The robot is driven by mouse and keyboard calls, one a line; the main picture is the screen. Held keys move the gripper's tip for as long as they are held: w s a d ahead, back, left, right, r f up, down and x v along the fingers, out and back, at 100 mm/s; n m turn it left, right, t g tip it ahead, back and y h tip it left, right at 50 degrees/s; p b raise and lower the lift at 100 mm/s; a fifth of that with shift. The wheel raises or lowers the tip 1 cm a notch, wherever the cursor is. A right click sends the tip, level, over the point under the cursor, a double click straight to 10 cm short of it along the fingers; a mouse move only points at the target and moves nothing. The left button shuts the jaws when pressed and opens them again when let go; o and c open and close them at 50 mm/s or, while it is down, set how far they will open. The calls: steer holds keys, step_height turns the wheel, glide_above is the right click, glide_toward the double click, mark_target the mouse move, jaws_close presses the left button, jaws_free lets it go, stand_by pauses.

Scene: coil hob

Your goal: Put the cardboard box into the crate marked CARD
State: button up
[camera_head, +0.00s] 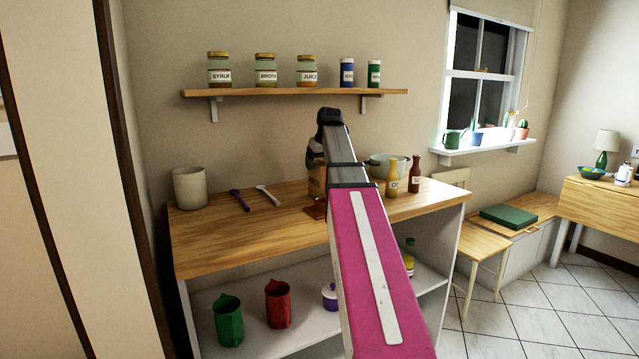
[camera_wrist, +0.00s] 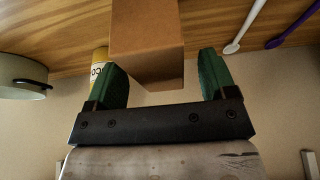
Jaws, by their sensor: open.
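The cardboard box (camera_head: 316,181) stands on the wooden worktop, partly hidden behind my arm in the head view. In the wrist view the brown cardboard box (camera_wrist: 146,42) reaches down between the two green finger pads. My gripper (camera_wrist: 160,68) is open, with one finger on each side of the box's near end. A gap shows between the box and the right finger; the left finger is closer, and I cannot tell whether it touches. In the head view the fingers are mostly hidden by the arm. No crate marked CARD is in view.
The worktop (camera_head: 250,248) also holds a beige canister (camera_head: 189,188), purple spoon (camera_head: 239,200), white spoon (camera_head: 268,195), pot (camera_head: 402,163), yellow bottle (camera_head: 392,178) and brown bottle (camera_head: 415,175). A shelf (camera_head: 290,92) with jars hangs above. The worktop's front left is clear.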

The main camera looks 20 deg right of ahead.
steer(key=shift+x, duration=1.3)
steer(key=shift+f, duration=0.2)
steer(key=c, duration=1.1)
steer(key=shift+o, duration=0.2)
